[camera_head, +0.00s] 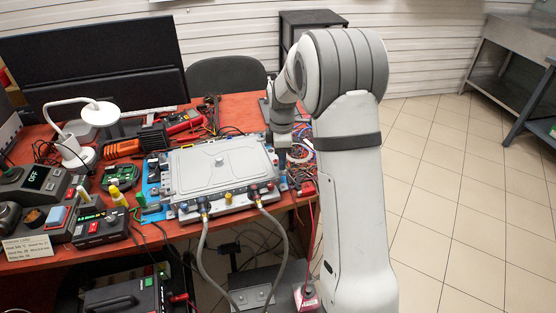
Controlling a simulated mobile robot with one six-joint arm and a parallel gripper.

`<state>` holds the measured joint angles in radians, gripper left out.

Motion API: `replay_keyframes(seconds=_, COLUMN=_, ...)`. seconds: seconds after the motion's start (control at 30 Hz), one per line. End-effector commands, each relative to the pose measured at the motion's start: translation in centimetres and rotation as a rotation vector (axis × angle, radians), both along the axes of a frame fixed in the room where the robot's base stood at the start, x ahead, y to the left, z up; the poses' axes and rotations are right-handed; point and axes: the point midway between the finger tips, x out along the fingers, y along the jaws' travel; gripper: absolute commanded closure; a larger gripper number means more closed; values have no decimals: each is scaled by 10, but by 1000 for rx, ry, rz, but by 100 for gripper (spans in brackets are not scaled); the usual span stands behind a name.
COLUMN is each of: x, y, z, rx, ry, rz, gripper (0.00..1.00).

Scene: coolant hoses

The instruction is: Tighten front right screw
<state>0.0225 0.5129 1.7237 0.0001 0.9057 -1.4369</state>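The front right screw is too small to make out, or is hidden near my arm. My arm's end (282,138) points down at the right side of the unit. The fingertips are too small and dark to see clearly. I cannot tell whether they touch anything or hold a tool.
The red table (30,266) is crowded on the left with control boxes (100,229), screwdrivers (118,196) and a white lamp (76,152). A multimeter (184,124) and loose wires lie behind the unit. A black monitor (95,62) stands at the back. The tiled floor (460,190) at right is clear.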

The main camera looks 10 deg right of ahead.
Motion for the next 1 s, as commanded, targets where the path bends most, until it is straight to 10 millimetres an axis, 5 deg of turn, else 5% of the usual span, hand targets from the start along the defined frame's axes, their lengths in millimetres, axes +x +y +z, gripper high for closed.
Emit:
replay_keyframes(seconds=0.4, x=0, y=0, z=-12, rx=0, ry=-1, rz=-1, gripper=60)
replay_keyframes(seconds=0.9, x=0, y=0, z=-12, rx=0, ry=-1, rz=-1, gripper=100)
replay_keyframes(seconds=1.0, x=0, y=11, z=-12, rx=1, ry=-1, rz=1, gripper=100)
